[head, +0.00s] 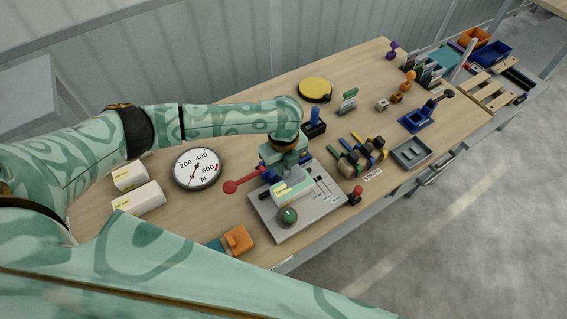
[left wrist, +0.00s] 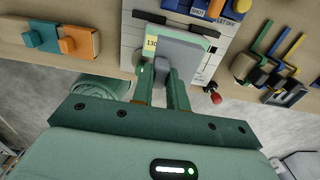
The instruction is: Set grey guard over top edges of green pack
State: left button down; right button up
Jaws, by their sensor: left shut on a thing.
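The green pack (head: 292,194) stands on the grey fixture plate (head: 262,212), with a pale face and a yellow label. It also shows in the left wrist view (left wrist: 151,45), partly covered. My left gripper (head: 287,172) is over the pack, pointing down. In the left wrist view my left gripper (left wrist: 165,78) is shut on the grey guard (left wrist: 182,52), which lies over or against the pack. I cannot tell whether the guard touches the pack's edges. My right gripper is not in view.
A red-knobbed lever (head: 231,187) and a round dial (head: 197,169) are left of the plate. An orange block (head: 238,240) is in front.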

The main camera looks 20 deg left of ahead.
pick_arm(q)
jog(key=shift+f+b, duration=1.75)
jog(key=shift+f, duration=1.15)
jog(key=shift+p, duration=0.4)
jog(key=shift+r+p, duration=0.1)
jog(key=shift+p, duration=0.25)
jog(key=shift+p, duration=0.3)
jog(key=shift+f+b, duration=1)
jog(key=shift+f, duration=0.75)
jog(key=c, duration=1.3)
grip_release()
